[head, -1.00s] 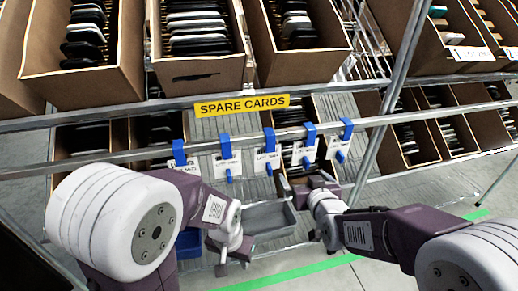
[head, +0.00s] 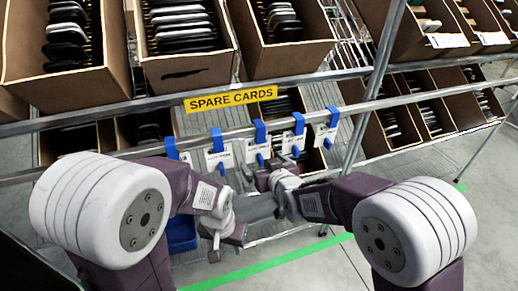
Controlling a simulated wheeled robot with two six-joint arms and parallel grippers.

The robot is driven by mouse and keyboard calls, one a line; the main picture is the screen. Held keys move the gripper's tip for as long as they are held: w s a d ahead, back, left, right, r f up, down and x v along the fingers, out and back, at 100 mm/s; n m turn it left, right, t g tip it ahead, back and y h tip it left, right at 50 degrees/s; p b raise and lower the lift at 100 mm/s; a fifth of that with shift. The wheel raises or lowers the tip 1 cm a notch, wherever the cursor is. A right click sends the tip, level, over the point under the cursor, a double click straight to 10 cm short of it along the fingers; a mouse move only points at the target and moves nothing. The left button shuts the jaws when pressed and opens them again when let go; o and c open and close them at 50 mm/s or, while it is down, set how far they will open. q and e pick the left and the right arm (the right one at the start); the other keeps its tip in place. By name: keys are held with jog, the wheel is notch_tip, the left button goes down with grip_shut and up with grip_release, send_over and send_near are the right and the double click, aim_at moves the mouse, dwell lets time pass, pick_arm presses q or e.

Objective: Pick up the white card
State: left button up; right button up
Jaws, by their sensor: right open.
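Several white cards with dark print hang from blue clips along the rack's front rail. One white card (head: 219,160) is at the left of the row, one (head: 257,153) is in the middle, and another (head: 325,136) is at the right. I cannot tell which one the task means. My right gripper (head: 264,181) is open, just below the middle cards, with no card visible between its fingers. My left gripper (head: 215,250) hangs lower, beside the grey tray, pointing down. Its jaw opening is too small to make out.
A grey tray (head: 257,209) lies between my grippers, partly hidden by my arms. A blue bin (head: 181,236) is behind my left arm. Cartons of dark items (head: 190,74) fill the upper shelf above the yellow SPARE CARDS sign (head: 231,98). The floor at lower right is open.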

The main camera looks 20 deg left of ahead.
aim_at(261, 158)
jog(key=x, duration=0.4)
jog(key=shift+w+d+f, duration=0.15)
jog(key=shift+c, duration=1.2)
jog(key=c, duration=1.5)
jog(key=shift+r, duration=0.45)
jog(key=shift+r+p, duration=0.3)
jog(key=shift+r, duration=0.3)
jog(key=s+d+b, duration=0.2)
jog(key=s+d, duration=0.1)
jog(key=s, duration=0.2)
jog(key=s+d+b, duration=0.3)
jog(key=s, duration=0.2)
jog(key=s+d+b, duration=0.3)
jog(key=s+d, duration=0.1)
jog(key=s, duration=0.1)
jog(key=shift+d+f, duration=0.1)
jog(key=shift+f, duration=0.15)
